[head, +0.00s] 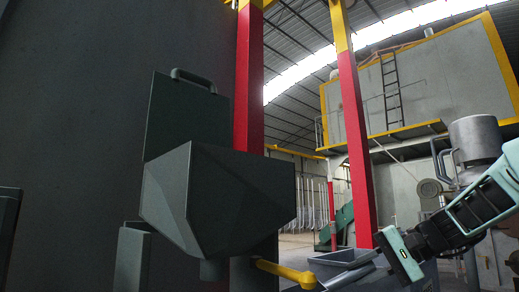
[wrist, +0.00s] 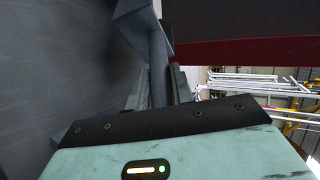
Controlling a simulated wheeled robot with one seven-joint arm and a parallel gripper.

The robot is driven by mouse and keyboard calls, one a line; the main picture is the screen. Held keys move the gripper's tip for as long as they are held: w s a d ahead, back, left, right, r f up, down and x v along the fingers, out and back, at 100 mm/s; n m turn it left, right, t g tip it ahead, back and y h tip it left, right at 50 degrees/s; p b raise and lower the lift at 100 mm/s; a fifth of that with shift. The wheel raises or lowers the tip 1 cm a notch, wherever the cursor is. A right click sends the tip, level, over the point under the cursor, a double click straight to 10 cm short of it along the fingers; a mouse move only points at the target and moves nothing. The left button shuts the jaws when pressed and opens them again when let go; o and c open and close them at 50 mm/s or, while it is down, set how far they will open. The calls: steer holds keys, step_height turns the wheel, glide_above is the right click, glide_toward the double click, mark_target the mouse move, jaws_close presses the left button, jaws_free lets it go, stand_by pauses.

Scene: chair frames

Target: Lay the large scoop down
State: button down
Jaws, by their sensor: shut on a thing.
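My gripper (head: 374,266) is at the lower right of the head view, its teal hand tilted and its fingers pointing left. In the wrist view the fingers (wrist: 158,88) are shut on the narrow grey handle of the large scoop (wrist: 158,62). The scoop widens beyond the fingers toward the top of that view, where its far end is cut off. In the head view a grey metal piece (head: 345,278), which looks like the scoop, extends left from the fingers. I cannot tell whether it touches anything below.
A large dark faceted hopper (head: 215,200) stands left of my gripper, with a yellow bar (head: 285,272) below it. A grey tray-like container (head: 343,257) lies just behind the fingers. Red and yellow posts (head: 355,150) rise behind. A dark wall fills the left.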

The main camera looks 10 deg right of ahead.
steer(key=shift+f+b, duration=0.3)
steer(key=shift+f, duration=0.4)
steer(key=shift+f, duration=0.15)
steer(key=shift+s+d+f+b, duration=0.1)
steer(key=shift+d+f+b, duration=0.05)
steer(key=shift+f+b, duration=1.55)
steer(key=c, duration=1.1)
jaws_free()
steer(key=shift+f, duration=0.1)
steer(key=shift+d+p, duration=0.1)
steer(key=shift+p, duration=0.2)
steer(key=p+v, duration=0.1)
steer(key=v, duration=0.4)
steer(key=p+v, duration=0.2)
steer(key=v, duration=0.4)
steer(key=p+v, duration=0.2)
steer(key=v, duration=0.4)
steer(key=shift+s+a+r, duration=0.1)
steer(key=shift+a+r, duration=0.1)
steer(key=shift+r, duration=0.15)
